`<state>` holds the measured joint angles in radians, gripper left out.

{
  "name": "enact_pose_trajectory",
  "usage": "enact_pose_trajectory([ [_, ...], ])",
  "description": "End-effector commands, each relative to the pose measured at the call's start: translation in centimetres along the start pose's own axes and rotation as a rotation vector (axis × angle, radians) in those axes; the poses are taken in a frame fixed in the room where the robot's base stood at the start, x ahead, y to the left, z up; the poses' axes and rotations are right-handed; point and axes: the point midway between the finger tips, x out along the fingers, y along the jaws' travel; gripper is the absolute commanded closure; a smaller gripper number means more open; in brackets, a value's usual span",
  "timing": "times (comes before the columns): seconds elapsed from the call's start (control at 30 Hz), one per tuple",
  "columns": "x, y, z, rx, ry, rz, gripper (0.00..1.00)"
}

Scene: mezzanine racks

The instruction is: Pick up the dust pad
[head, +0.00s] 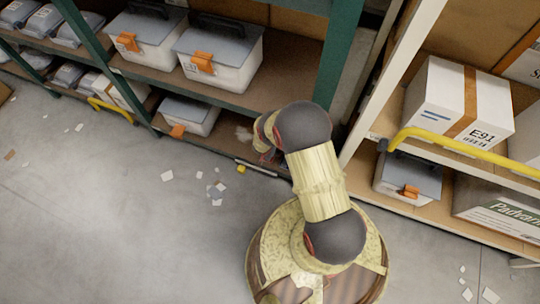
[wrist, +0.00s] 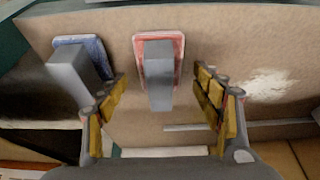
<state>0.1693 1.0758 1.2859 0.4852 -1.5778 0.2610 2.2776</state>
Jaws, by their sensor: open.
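In the wrist view a red-edged pad with a grey block-like handle (wrist: 159,80) lies on the brown shelf board (wrist: 112,35). A blue pad with a grey handle (wrist: 75,66) lies to its left. Which of them is the dust pad, I cannot tell from any label. My gripper (wrist: 161,82) is open, with its yellow-padded fingers on either side of the red pad's handle and gaps on both sides. The left finger is close to the blue pad. In the head view my gripper (head: 266,153) is at the low shelf, and my arm hides most of the pads.
A pale dusty patch (wrist: 270,85) lies right of the red pad. A green rack post (head: 343,60) and upper shelf with grey-lidded bins (head: 222,73) stand close to my arm. A yellow rail (head: 455,145) fronts the right rack. The floor at left is open, with scattered paper scraps.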

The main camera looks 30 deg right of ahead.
Motion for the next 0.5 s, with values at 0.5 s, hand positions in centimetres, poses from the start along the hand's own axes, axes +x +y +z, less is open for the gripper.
enact_pose_trajectory([
  [0.5,0.88,-0.04,-0.05,0.000,0.000,-0.001,0.42],
])
